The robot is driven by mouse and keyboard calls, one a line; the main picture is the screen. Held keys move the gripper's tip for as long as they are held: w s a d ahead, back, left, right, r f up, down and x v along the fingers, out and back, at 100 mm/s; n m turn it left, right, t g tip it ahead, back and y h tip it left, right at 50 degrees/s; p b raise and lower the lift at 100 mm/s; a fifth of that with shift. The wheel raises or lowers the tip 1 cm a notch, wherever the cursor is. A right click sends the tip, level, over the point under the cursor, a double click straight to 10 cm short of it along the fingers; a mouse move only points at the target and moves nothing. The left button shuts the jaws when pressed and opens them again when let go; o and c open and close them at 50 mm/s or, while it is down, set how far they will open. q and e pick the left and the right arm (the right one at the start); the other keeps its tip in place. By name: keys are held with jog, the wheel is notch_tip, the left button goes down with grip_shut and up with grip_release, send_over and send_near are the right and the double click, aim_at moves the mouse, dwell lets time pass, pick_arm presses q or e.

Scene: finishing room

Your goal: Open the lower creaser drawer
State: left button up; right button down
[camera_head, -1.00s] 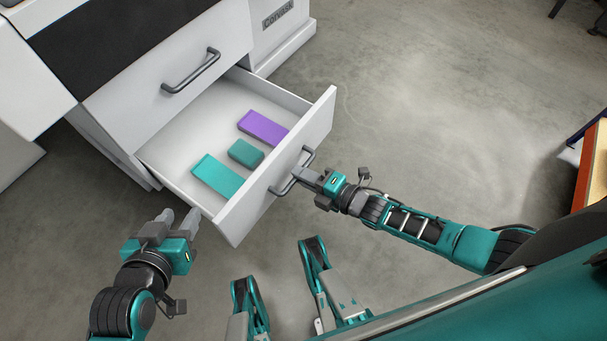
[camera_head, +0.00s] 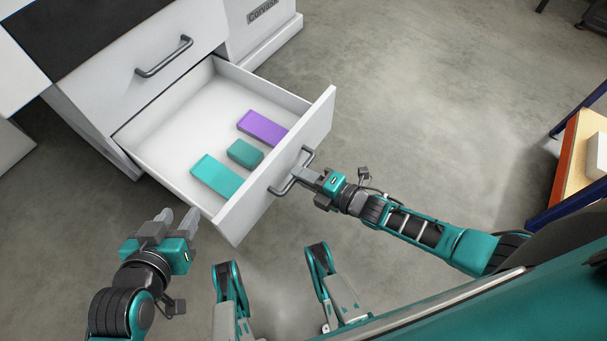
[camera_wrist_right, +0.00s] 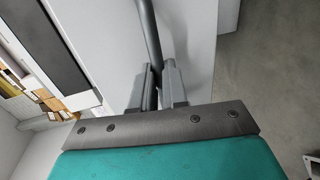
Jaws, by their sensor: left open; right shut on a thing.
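The lower creaser drawer (camera_head: 285,166) stands pulled well out of the white machine. Its grey bar handle (camera_head: 292,171) is on the front panel. My right gripper (camera_head: 304,175) is shut on this handle; the right wrist view also shows the handle bar (camera_wrist_right: 150,45) between the fingers (camera_wrist_right: 160,85). Inside the drawer lie a teal flat block (camera_head: 217,176), a smaller dark teal block (camera_head: 245,153) and a purple block (camera_head: 262,128). My left gripper (camera_head: 170,225) is open and empty, in front of the drawer's near left side, apart from it.
The upper drawer's handle (camera_head: 164,56) is above, on a closed front. A shelf with an orange edge and blue posts (camera_head: 566,165) stands at the right, with a white box (camera_head: 597,155) on it. The grey floor (camera_head: 420,90) between is clear.

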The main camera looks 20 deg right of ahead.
jog(key=c, duration=1.2)
grip_release()
jog(key=shift+o, duration=0.2)
pick_arm(q)
jog(key=shift+r, duration=0.1)
jog(key=a+r+p, duration=0.1)
jog(key=p, duration=0.2)
jog(key=shift+s+r, duration=0.15)
jog(key=shift+s, duration=0.05)
pick_arm(e)
jog(key=v, duration=1.3)
pick_arm(q)
jog(key=shift+s, duration=0.1)
pick_arm(e)
jog(key=shift+f, duration=0.1)
